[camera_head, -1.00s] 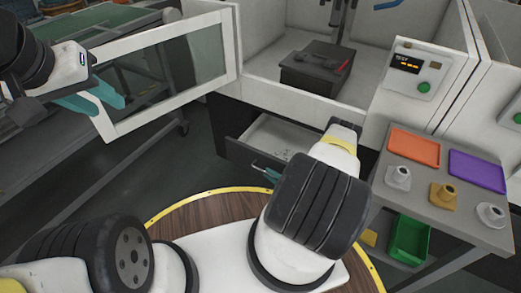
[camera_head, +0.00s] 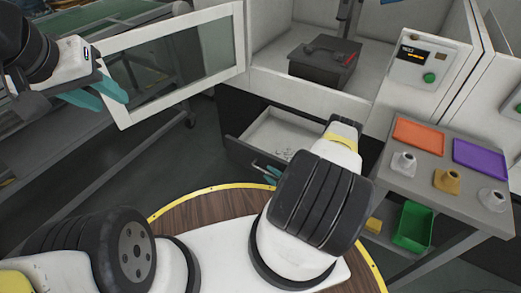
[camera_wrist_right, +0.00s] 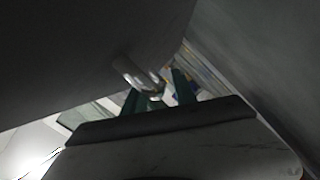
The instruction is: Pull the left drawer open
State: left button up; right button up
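The left drawer (camera_head: 268,134) is pale inside and stands partly open under the machine in the head view, with several small items in it. Its dark front faces my base. My right gripper (camera_head: 268,173) is at the drawer front, mostly hidden behind my right arm; its teal fingertips show at the handle. In the right wrist view the green fingers (camera_wrist_right: 158,96) stand on both sides of the shiny handle (camera_wrist_right: 138,76) and appear shut on it. My left gripper (camera_head: 108,98) is held up at the left, empty, its teal fingers apart.
A framed glass door (camera_head: 240,45) stands open at the left of the machine. A dark box (camera_head: 322,62) sits inside the chamber. At the right, a grey table (camera_head: 405,180) holds an orange tray (camera_head: 418,135), a purple tray (camera_head: 480,153) and small fittings. A green bin (camera_head: 413,228) is below.

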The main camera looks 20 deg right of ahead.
dwell(0.3)
jog(key=v, duration=0.7)
jog(key=shift+s+d, duration=0.15)
jog(key=shift+s, duration=0.15)
